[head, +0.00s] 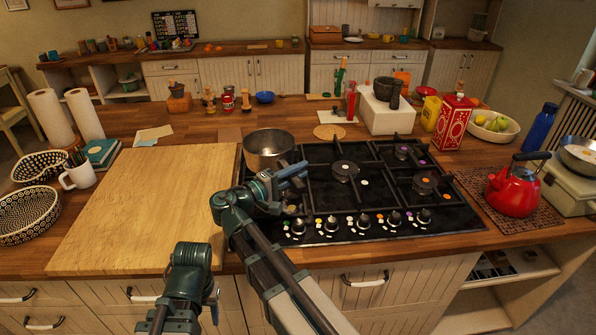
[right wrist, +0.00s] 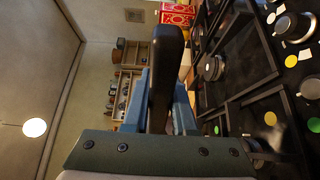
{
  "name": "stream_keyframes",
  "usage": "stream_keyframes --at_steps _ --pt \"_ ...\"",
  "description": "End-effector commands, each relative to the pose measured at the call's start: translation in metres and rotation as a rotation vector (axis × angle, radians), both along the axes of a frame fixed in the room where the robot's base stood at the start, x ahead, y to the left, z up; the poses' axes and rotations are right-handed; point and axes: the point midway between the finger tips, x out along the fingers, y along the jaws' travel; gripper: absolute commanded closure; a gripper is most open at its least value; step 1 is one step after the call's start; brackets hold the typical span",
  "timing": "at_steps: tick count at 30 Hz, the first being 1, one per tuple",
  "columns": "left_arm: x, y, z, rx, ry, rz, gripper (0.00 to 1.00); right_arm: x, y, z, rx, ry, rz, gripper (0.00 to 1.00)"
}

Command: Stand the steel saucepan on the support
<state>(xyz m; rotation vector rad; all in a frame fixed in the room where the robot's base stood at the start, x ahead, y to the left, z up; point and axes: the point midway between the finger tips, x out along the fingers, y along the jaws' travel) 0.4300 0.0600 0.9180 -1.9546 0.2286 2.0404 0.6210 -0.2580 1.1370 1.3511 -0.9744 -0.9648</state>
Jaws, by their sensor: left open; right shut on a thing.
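The steel saucepan (head: 268,152) is at the back left corner of the black gas hob (head: 338,208), over or on its left pan support (head: 312,152). I cannot tell whether its base touches the support. My right gripper (head: 290,175) is just to the front right of the pan. In the right wrist view its blue fingers (right wrist: 168,105) are shut on the dark saucepan handle (right wrist: 166,65); the pan body is out of that view. My left gripper (head: 212,300) is open and low in front of the counter, away from the pan.
A wooden board (head: 150,205) lies left of the hob. A red kettle (head: 514,190) stands on a mat to the right. A white block (head: 385,112) bearing a mortar is behind the hob. The middle and right of the hob are free of pans.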

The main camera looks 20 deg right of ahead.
Motion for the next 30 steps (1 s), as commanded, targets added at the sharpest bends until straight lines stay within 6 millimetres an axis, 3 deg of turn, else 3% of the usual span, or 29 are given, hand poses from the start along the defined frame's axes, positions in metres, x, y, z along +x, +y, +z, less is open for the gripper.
stream_keyframes --at_steps 11,30 --pt "0.000 0.000 -0.020 0.000 0.000 0.000 0.50 0.000 0.000 -0.019 -0.001 -0.003 -0.001 1.00" --pt "0.000 0.000 -0.084 0.000 0.000 0.000 0.50 0.000 0.000 -0.083 -0.001 -0.003 -0.001 1.00"
